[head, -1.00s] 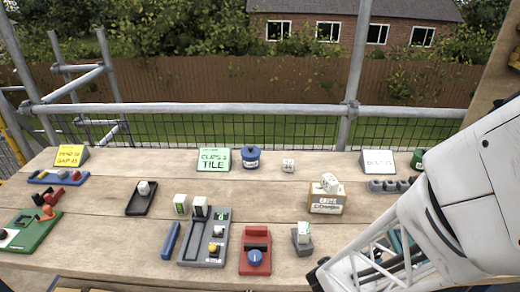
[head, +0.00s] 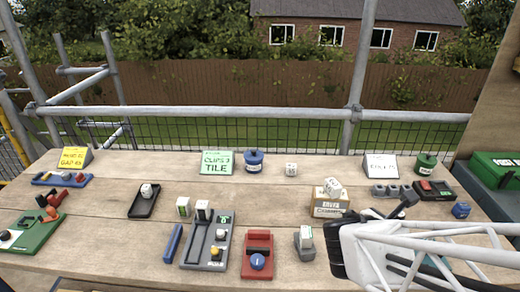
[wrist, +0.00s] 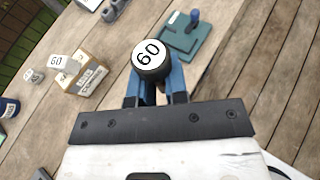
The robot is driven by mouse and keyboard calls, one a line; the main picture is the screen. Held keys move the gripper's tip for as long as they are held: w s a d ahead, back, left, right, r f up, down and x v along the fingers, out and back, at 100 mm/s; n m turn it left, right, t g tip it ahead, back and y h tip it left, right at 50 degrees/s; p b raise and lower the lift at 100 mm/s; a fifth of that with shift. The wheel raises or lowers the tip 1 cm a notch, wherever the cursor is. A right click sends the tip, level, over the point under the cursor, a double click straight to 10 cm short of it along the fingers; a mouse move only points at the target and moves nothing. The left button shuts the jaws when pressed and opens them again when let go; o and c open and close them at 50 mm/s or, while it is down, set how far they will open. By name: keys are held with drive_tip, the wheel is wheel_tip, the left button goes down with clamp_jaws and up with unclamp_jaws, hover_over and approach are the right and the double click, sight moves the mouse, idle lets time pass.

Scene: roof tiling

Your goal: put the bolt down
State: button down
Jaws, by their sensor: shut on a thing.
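The bolt's lower part is hidden. In the head view my gripper (head: 390,214) is over the right part of the table, right of the labelled box. A grey holder with several round sockets (head: 391,190) stands behind it, in front of a white sign (head: 381,166). I cannot tell the bolt's height above the table.
A cardboard box (head: 327,207) with a white 60 block (head: 333,187) on top stands left of my gripper. A teal plate (wrist: 178,40) lies beyond the bolt.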

drive_tip(key=shift+w+a+f+m+g+h, duration=0.1)
drive_tip(key=shift+a+f+m+g+h, duration=0.05)
drive_tip(key=shift+f+m+g+h, duration=0.5)
drive_tip(key=w+a+f+m+g+y, duration=0.25)
drive_tip(key=a+m+g+y, duration=0.35)
drive_tip(key=a+m, duration=0.35)
drive_tip(key=w+a+f+m+g+y, duration=0.2)
drive_tip(key=w+a+m+g+y, duration=0.2)
drive_tip(key=a+m+g+y, duration=0.45)
drive_tip(key=w+a+f+m+g+y, duration=0.2)
drive_tip(key=w+a+m+g+y, duration=0.25)
drive_tip(key=a+m, duration=0.6)
drive_tip(key=w+a+r+m+t+y, duration=0.3)
drive_tip(key=w+a+r+m+t, duration=0.1)
drive_tip(key=w+a+m+t, duration=0.5)
drive_tip(key=w+a+r+m+t+y, duration=0.3)
drive_tip(key=w+a+m+t, duration=0.3)
drive_tip(key=w+m+t, duration=0.4)
wheel_tip(320, 180, down, 10)
drive_tip(key=w+n+g, duration=0.1)
drive_tip(key=g, duration=0.1)
drive_tip(key=shift+w, duration=0.15)
drive_tip(key=shift+a+f, duration=0.1)
drive_tip(key=shift+f, duration=0.1)
